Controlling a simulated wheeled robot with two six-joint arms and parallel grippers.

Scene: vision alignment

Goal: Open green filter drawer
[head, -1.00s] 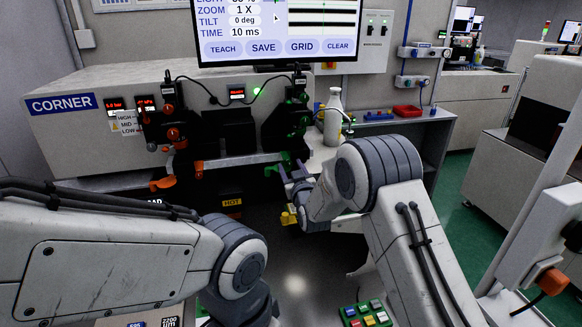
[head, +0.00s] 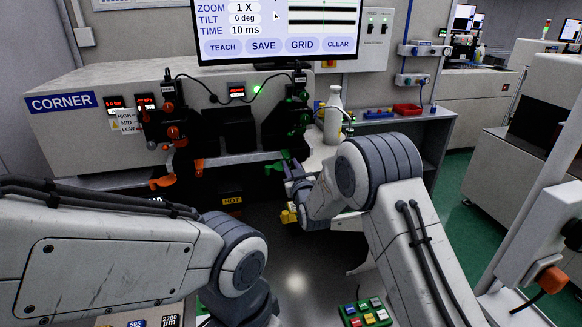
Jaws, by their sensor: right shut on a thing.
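A black camera unit with green knobs (head: 298,112) stands at the right end of the bench, under the screen. A green drawer handle (head: 275,168) sticks out low in front of it. My right gripper (head: 287,165) is at this green part, with its fingers shut on it. The drawer body is too dark and small to make out. My left arm comes in from the left and bends down at the lower middle. Its gripper is out of the picture.
A similar unit with orange knobs (head: 172,130) stands to the left, with an orange handle (head: 163,182) below it. A white bottle (head: 333,117) stands right of the green unit. A green button box (head: 366,313) lies at the bottom.

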